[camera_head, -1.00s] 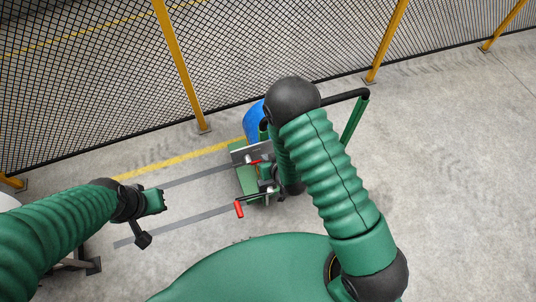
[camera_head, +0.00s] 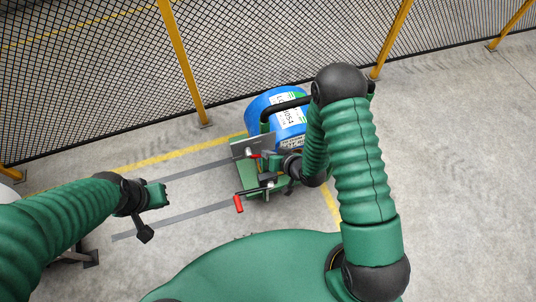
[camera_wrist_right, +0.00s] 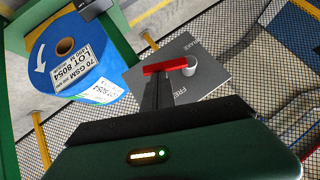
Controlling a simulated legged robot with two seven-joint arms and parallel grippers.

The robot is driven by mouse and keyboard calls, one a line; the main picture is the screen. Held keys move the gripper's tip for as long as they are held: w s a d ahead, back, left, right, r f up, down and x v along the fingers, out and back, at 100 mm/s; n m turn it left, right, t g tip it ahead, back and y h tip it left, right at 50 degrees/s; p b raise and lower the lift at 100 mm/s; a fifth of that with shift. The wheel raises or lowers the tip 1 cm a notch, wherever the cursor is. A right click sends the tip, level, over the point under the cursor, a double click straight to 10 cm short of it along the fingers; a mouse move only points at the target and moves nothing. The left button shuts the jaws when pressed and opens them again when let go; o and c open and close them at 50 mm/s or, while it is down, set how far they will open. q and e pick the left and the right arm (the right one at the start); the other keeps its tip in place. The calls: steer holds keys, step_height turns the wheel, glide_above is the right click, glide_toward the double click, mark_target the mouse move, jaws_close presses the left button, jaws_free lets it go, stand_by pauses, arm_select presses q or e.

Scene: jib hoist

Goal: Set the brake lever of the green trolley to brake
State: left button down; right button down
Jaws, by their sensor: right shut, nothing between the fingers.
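The green trolley (camera_head: 243,152) stands right of centre in the head view, carrying a blue roll (camera_head: 283,112). Its grey brake plate (camera_wrist_right: 208,60) shows the words BRAKE at the upper right and FREE at the lower left in the right wrist view. The red brake lever (camera_wrist_right: 165,67) points left from its round hub on the plate. My right gripper (camera_wrist_right: 160,85) is shut and empty, its tips right at the lever; I cannot tell whether they touch. It also shows at the trolley in the head view (camera_head: 267,168). My left gripper (camera_head: 160,195) hangs away to the left, its jaws unclear.
A red-handled crank (camera_head: 239,204) sticks out at the trolley's near side. Two flat grey rails (camera_head: 195,214) run left from the trolley. A mesh fence (camera_head: 100,70) with yellow posts (camera_head: 183,65) stands behind. The floor (camera_head: 450,180) at right is clear.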

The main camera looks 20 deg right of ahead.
step_height(320, 180, down, 7)
steer(key=a+m+t+y+b, duration=0.2)
steer(key=m+y+b, duration=0.4)
steer(key=b, duration=0.7)
steer(key=y, duration=0.2)
steer(key=shift+r+t+y, duration=0.15)
steer(key=shift+t+y, duration=0.15)
steer(key=shift+y, duration=0.1)
steer(key=shift+a, duration=0.25)
